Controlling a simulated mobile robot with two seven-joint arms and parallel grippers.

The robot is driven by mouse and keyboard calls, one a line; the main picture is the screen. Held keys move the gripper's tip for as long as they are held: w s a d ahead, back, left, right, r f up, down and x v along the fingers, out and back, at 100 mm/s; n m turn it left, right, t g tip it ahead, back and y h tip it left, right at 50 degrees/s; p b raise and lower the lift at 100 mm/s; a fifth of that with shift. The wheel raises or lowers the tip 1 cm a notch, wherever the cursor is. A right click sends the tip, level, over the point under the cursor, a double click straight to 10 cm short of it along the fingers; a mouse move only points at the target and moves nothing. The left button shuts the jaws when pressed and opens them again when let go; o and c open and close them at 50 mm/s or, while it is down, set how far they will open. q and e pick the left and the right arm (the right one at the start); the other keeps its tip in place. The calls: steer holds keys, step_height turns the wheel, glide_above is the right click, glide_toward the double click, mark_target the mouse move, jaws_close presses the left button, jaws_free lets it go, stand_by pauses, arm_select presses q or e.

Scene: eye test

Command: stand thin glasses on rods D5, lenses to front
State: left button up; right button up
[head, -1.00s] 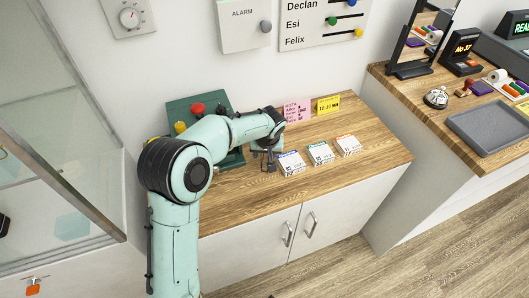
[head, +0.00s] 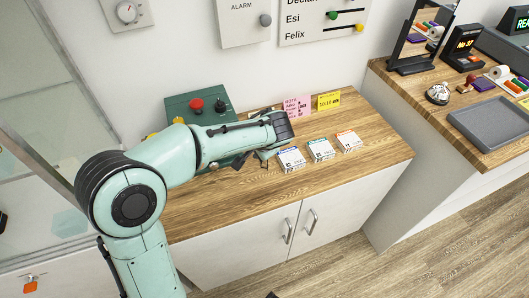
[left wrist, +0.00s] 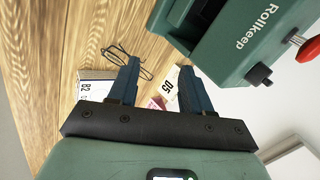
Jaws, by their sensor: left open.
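A pair of thin dark-framed glasses (left wrist: 122,51) lies on the wooden counter in the left wrist view, just beyond my left gripper (left wrist: 159,66). The gripper is open, with nothing seen between its fingers. One finger partly overlaps the glasses in the picture; I cannot tell whether it touches them. In the head view my left forearm hides much of the gripper. I cannot make out rods. My right gripper is not in view.
A green Rollkeep machine (left wrist: 235,45) with a red knob stands close to the gripper; it shows behind my arm in the head view (head: 221,113). Three small white boxes (head: 321,150) line the counter (head: 375,150). A glass cabinet (head: 45,110) stands left.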

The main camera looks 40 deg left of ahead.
mark_target(263, 165)
arm_select(q)
steer(key=s+d+f+m+t+y+b, duration=0.1)
steer(key=d+m+t, duration=0.1)
steer(key=m, duration=0.6)
steer(key=s+d+f+m+t+b, duration=0.1)
steer(key=d+m+t+b, duration=0.1)
steer(key=m, duration=0.7)
steer(key=s+d+f+m+t+y+b, duration=0.1)
steer(key=s+d+f+m+t, duration=0.1)
steer(key=m, duration=0.6)
steer(key=shift+d+t+y, duration=0.15)
steer(key=shift+t+y, duration=0.15)
steer(key=shift+t, duration=0.5)
steer(key=shift+w+f+m+b, duration=0.2)
steer(key=shift+m+b, duration=0.15)
steer(key=shift+m, duration=0.15)
steer(key=b+x, duration=0.1)
steer(key=x, duration=0.6)
steer(key=shift+w, duration=0.25)
steer(key=shift+b+x, duration=0.7)
steer(key=shift+x, duration=2.05)
steer(key=shift+d+f, duration=0.15)
steer(key=c, duration=0.8)
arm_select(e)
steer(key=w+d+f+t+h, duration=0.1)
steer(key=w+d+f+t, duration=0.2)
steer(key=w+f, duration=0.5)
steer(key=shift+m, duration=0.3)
